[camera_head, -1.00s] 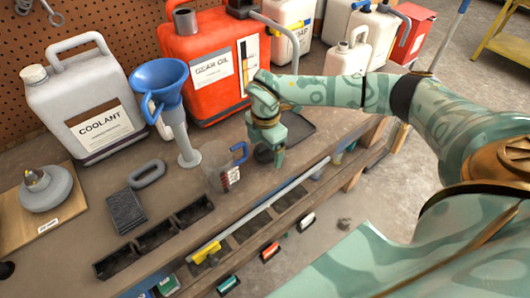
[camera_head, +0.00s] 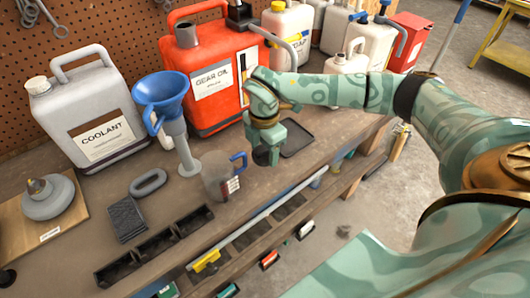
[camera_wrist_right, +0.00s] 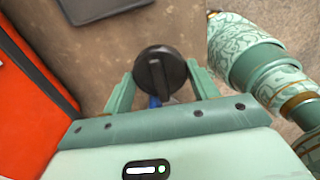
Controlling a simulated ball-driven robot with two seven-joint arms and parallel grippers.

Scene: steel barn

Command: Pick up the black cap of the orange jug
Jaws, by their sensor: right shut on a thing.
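The orange jug (camera_head: 222,103), labelled GEAR OIL, stands upright on the workbench with its grey neck (camera_head: 187,36) uncapped. My right gripper (camera_head: 265,152) is in front of the jug, to its lower right. It is shut on the round black cap (camera_wrist_right: 158,76), which has a raised bar across its top. In the head view the cap is a dark patch, partly hidden by the fingers. In the right wrist view the orange jug (camera_wrist_right: 32,110) fills the left edge, apart from the cap. My left gripper is not in view.
A dark tray (camera_head: 299,140) lies right of the gripper. A clear measuring jug with a blue handle (camera_head: 213,186) and a blue funnel (camera_head: 160,90) stand to the left. The coolant jug (camera_head: 88,115) is farther left. The bench's front edge is close.

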